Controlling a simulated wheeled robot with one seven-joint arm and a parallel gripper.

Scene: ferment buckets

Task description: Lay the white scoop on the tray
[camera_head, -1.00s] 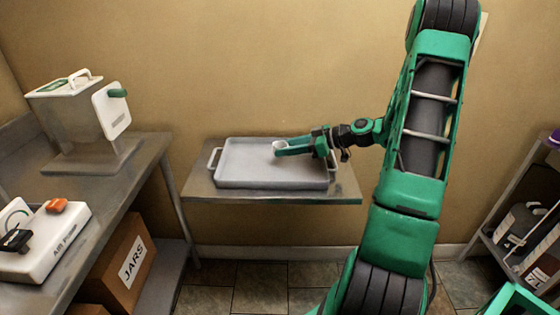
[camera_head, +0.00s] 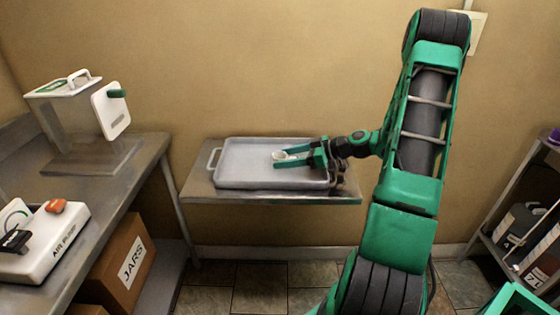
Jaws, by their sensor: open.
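The light grey tray (camera_head: 240,176) sits on a metal wall shelf in the middle of the view. The white scoop (camera_head: 281,156) is small and pale over the right half of the tray, at the tips of my gripper (camera_head: 289,158). The two green fingers are apart, with the scoop's bowl between or just beside them. The scoop appears to lie on the tray floor, though its handle is hidden by the fingers. My gripper reaches in low from the right, over the tray's right rim.
A cardboard box marked JARS (camera_head: 125,260) stands below. The right rack (camera_head: 500,225) holds dark bottles. The tray's left half is bare.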

